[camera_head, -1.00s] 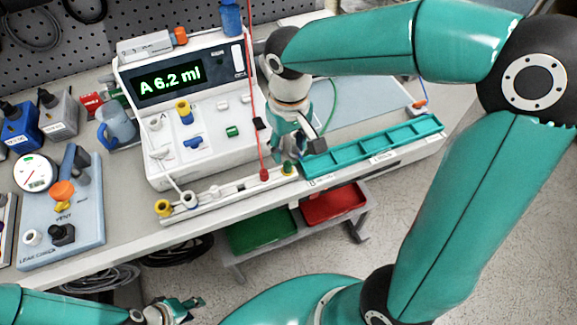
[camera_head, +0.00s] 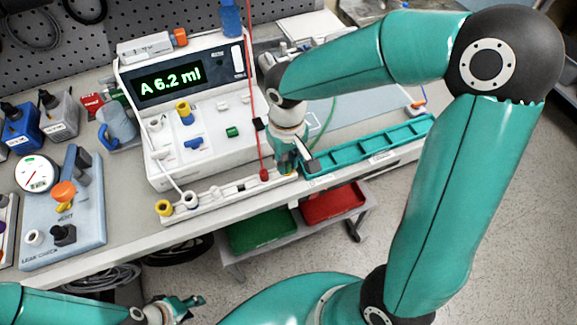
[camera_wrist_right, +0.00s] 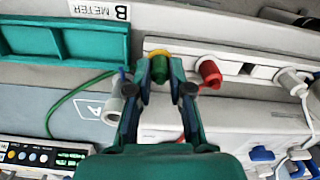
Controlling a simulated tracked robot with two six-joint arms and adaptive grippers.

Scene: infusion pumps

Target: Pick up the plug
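A green plug (camera_wrist_right: 160,70) with a yellow collar stands in the white rail (camera_head: 225,190) in front of the pump. My right gripper (camera_head: 288,166) is over the right end of this rail and largely covers the plug in the head view. In the right wrist view, my right gripper's two fingers (camera_wrist_right: 161,82) are apart, one on each side of the green plug. Whether they touch it is hard to tell. A red plug (camera_wrist_right: 210,73) sits beside it in the rail. My left gripper (camera_head: 182,304) is low at the left, far from the rail; its finger gap is unclear.
The white pump (camera_head: 200,110) reads "A 6.2 ml" and stands behind the rail. A teal tray (camera_head: 370,146) lies just right of my right gripper. A red line (camera_head: 252,100) runs down nearby. Red (camera_head: 332,203) and green bins (camera_head: 262,232) sit below the bench.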

